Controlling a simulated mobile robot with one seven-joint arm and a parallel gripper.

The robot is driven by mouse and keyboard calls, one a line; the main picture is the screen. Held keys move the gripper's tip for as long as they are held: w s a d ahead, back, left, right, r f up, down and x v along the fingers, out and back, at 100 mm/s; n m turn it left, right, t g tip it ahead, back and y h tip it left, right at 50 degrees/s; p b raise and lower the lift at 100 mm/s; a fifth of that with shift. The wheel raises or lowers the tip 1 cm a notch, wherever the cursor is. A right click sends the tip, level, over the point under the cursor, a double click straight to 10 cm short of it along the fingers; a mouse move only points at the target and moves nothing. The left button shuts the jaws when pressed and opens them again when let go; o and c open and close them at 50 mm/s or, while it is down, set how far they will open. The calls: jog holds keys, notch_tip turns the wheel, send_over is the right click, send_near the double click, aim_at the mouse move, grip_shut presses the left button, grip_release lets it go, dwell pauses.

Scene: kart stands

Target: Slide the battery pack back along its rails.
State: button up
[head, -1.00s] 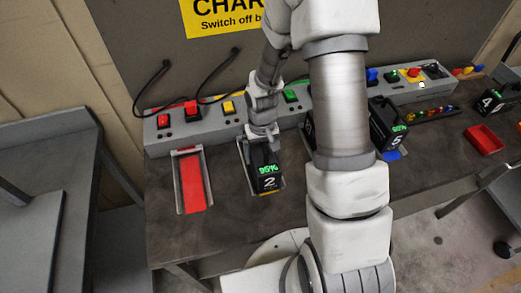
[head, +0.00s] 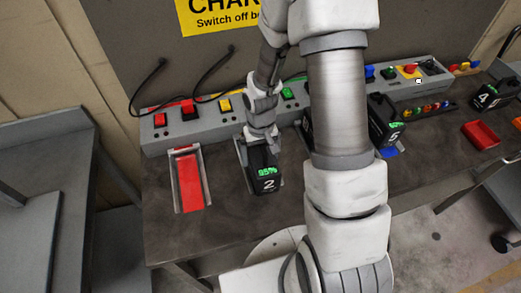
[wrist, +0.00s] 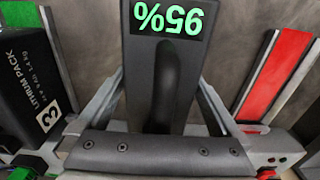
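The battery pack, black and marked 2 with a green 95% display (head: 266,180), sits upright in its bay between low grey rails (head: 241,158), second from the left. My gripper (head: 262,139) is over the pack's charger-side end. In the wrist view the pack (wrist: 142,75) fills the centre, its display upside down. The grey fingers of my gripper (wrist: 160,88) come in on both sides and seem to press on it. Their tips are partly hidden against the pack.
The grey charger strip (head: 200,127) with coloured switches runs behind the bays. The empty red bay (head: 190,182) is on the left. Pack 3 (wrist: 28,85) stands close on the other side, with pack 5 (head: 385,122) beyond. A red tray (head: 480,135) lies further right.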

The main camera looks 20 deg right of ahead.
notch_tip(320, 180, up, 17)
jog(key=shift+r+p, duration=0.2)
jog(key=shift+p, duration=0.1)
jog(key=shift+r, duration=0.1)
jog(key=s+r+t, duration=0.5)
jog(key=s+r, duration=0.9)
jog(key=shift+s+r+t, duration=0.25)
jog(key=shift+r+t, duration=0.05)
jog(key=shift+r, duration=0.05)
